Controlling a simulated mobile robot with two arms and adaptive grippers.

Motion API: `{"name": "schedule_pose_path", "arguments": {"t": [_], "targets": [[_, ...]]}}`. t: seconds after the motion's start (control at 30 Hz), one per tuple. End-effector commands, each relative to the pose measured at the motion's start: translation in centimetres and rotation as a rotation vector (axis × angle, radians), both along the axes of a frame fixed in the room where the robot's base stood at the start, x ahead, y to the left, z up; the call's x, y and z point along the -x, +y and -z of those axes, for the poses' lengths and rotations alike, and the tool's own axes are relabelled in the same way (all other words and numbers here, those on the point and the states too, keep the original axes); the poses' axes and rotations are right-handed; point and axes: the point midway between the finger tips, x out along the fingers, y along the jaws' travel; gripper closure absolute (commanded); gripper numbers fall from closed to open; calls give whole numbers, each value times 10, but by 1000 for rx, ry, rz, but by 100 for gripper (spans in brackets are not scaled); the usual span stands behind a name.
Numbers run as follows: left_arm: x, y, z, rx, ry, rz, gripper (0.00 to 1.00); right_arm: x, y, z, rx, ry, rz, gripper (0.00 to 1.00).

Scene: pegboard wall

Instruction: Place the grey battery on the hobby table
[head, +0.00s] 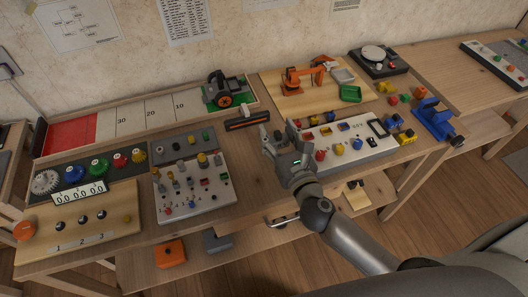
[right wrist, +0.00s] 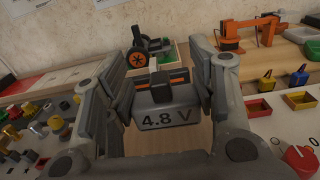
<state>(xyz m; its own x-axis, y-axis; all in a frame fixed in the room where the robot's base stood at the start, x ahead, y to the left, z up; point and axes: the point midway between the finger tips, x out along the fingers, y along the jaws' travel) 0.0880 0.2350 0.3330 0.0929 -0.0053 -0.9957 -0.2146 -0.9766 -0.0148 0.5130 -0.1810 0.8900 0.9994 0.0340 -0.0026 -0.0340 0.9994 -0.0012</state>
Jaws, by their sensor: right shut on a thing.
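The grey battery (right wrist: 165,112), a block marked "4.8 V", sits between the fingers of my right gripper (right wrist: 165,98) in the right wrist view. The fingers are shut on its sides. In the head view, my right gripper (head: 272,137) is over the middle of the wooden hobby table (head: 257,178), between two white component boards. The battery cannot be made out there. I cannot tell whether it touches the tabletop. My left gripper is not in view.
A black and orange bar (head: 247,119) lies just behind the gripper, with a wheeled vehicle (head: 226,91) beyond. A switch board (head: 195,185) is left and another board (head: 345,140) right. Bare wood lies between them. A blue vise (head: 434,120) is at the right edge.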

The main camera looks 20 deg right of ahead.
Motion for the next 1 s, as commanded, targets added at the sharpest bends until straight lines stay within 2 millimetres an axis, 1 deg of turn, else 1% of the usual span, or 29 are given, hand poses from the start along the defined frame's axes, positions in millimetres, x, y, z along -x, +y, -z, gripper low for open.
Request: {"name": "schedule_pose_path", "arguments": {"t": [0.03,0.1,0.3,0.4,0.43,0.53,0.6,0.87,1.0], "targets": [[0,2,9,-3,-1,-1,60,-2,8,14,-1,0,0,74],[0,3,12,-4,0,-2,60,-4,16,22,-2,-1,-1,74],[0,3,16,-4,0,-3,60,-7,26,34,0,-1,-1,74],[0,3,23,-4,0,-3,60,-9,35,45,-1,-1,-2,74],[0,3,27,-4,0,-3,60,-9,33,53,1,1,-1,74],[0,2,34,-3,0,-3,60,-8,33,67,2,0,-1,74],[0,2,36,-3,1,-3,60,-8,33,71,1,-1,-1,74],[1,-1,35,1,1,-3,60,-8,33,71,0,-2,-1,74],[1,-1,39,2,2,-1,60,-8,33,75,0,-1,-1,74]]}}
